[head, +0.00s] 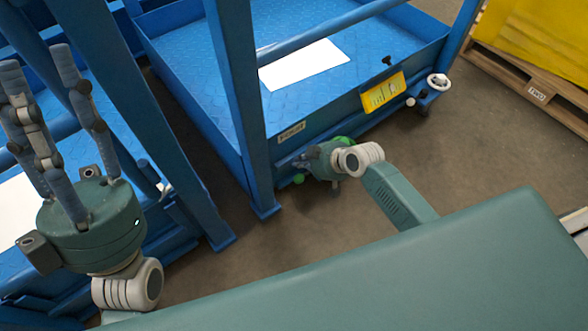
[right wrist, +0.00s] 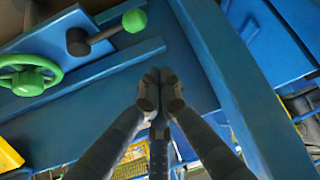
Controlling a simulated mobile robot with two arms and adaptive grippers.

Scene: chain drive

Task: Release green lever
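The green lever is a dark arm with a green ball knob (right wrist: 134,20) at its end, at the top of the right wrist view. It sits on the blue frame and points up and right. In the head view a small green knob (head: 298,179) shows just below my right gripper (head: 301,163). In the right wrist view the fingers of my right gripper (right wrist: 160,88) come together at the tips, with nothing seen between them. They are below the lever and apart from it. My left gripper (head: 40,85) points up at the left, fingers spread and empty.
A green handwheel (right wrist: 28,75) is left of the lever. The blue cart (head: 400,45) has upright posts and a yellow label (head: 383,93). A wooden pallet (head: 535,88) stands at the upper right. Grey floor (head: 490,140) is clear between cart and pallet.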

